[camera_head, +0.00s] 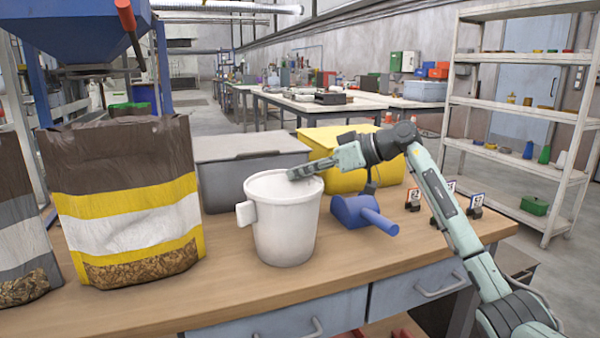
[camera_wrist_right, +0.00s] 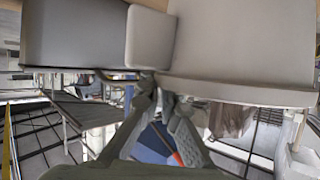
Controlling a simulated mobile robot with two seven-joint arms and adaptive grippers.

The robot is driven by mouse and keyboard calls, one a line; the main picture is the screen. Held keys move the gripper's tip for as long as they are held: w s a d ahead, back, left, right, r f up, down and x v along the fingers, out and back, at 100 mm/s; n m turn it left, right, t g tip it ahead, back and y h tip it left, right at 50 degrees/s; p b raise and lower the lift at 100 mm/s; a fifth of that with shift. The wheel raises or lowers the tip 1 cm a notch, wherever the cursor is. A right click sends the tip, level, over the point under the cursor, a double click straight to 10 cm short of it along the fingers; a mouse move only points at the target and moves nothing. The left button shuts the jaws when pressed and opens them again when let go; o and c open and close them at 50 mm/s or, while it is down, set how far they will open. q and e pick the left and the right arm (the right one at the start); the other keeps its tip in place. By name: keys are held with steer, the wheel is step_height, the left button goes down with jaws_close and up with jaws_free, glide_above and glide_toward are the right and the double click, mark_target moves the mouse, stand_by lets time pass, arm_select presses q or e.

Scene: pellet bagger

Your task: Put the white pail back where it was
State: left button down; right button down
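The white pail (camera_head: 285,225) stands upright on the wooden bench, with a square lug (camera_head: 245,214) on its left side. In the right wrist view the pail (camera_wrist_right: 245,45) fills the upper right, upside down, with the lug (camera_wrist_right: 150,38) beside it. My right gripper (camera_head: 295,174) reaches in from the right over the pail's open top, close to the far rim. Its fingers converge at the tips (camera_wrist_right: 158,92) and look shut, with nothing visible between them. Whether they touch the rim is unclear. The pail's inside is mostly hidden. My left gripper is out of view.
A blue scoop (camera_head: 350,211) lies close to the pail's right. A grey bin (camera_head: 225,175) and a yellow bin (camera_head: 395,163) stand behind. A large pellet bag (camera_head: 125,215) stands left. Small number cards (camera_head: 413,198) stand at right. The bench front (camera_head: 215,300) is clear.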

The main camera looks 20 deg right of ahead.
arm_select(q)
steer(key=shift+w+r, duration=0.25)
arm_select(e)
steer(key=c, duration=1.7)
jaws_free()
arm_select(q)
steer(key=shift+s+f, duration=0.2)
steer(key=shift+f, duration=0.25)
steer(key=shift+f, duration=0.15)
arm_select(e)
steer(key=shift+r, duration=0.1)
